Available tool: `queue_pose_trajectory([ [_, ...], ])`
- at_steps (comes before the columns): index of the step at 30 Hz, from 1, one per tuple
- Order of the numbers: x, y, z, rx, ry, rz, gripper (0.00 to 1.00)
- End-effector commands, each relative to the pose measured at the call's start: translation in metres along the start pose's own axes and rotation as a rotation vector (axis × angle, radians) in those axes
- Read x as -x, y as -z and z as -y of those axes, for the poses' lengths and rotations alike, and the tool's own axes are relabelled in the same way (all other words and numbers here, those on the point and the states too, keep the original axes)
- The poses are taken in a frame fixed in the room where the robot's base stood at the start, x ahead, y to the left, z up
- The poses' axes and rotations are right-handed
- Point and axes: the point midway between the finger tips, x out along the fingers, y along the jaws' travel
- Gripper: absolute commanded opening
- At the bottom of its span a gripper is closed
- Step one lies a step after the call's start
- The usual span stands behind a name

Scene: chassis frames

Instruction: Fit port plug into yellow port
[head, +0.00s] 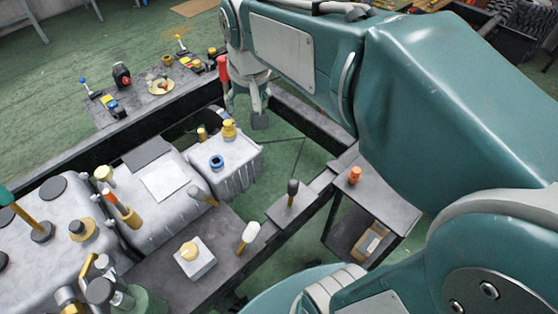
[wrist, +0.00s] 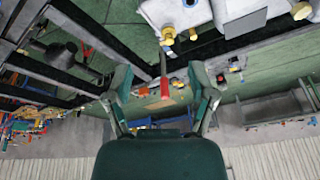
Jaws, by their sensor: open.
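My gripper (head: 246,110) hangs open and empty above the far end of the chassis frame. In the wrist view its two fingers (wrist: 160,88) are spread apart. A yellow port-like fitting (head: 229,129) stands on top of the grey tank, below and slightly left of the gripper. A blue ring fitting (head: 216,161) sits on the same tank. A small orange-red plug-like piece (head: 355,175) stands upright on the side shelf at the right, away from the gripper. I cannot tell for sure that it is the port plug. A red-ended rod (wrist: 164,87) appears between the fingers in the wrist view, its distance unclear.
A white block with a yellow knob (head: 191,256), a white-capped handle (head: 249,235) and a black-capped handle (head: 292,190) stand on the near plates. A side board (head: 150,95) holds several small fittings. Green floor (head: 285,160) shows through the open frame.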

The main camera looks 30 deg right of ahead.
Motion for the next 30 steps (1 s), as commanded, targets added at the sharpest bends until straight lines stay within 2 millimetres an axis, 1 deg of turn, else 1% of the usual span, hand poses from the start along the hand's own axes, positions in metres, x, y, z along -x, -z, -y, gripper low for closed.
queue_pose_trajectory([
  [1, 0.008, -0.017, -0.003, 0.017, 0.004, -0.025, 0.72],
  [3, 0.013, -0.039, -0.007, 0.044, 0.008, -0.052, 0.72],
  [5, 0.017, -0.057, -0.01, 0.068, 0.011, -0.076, 0.72],
  [6, 0.018, -0.07, -0.012, 0.083, 0.012, -0.092, 0.72],
  [9, 0.018, -0.099, -0.018, 0.121, 0.015, -0.13, 0.72],
  [13, 0.014, -0.127, -0.022, 0.157, 0.016, -0.166, 0.72],
  [15, 0.012, -0.135, -0.024, 0.168, 0.016, -0.177, 0.72],
  [18, 0.011, -0.14, -0.025, 0.175, 0.016, -0.183, 0.72],
  [30, 0.011, -0.139, -0.025, 0.175, 0.016, -0.182, 0.72],
])
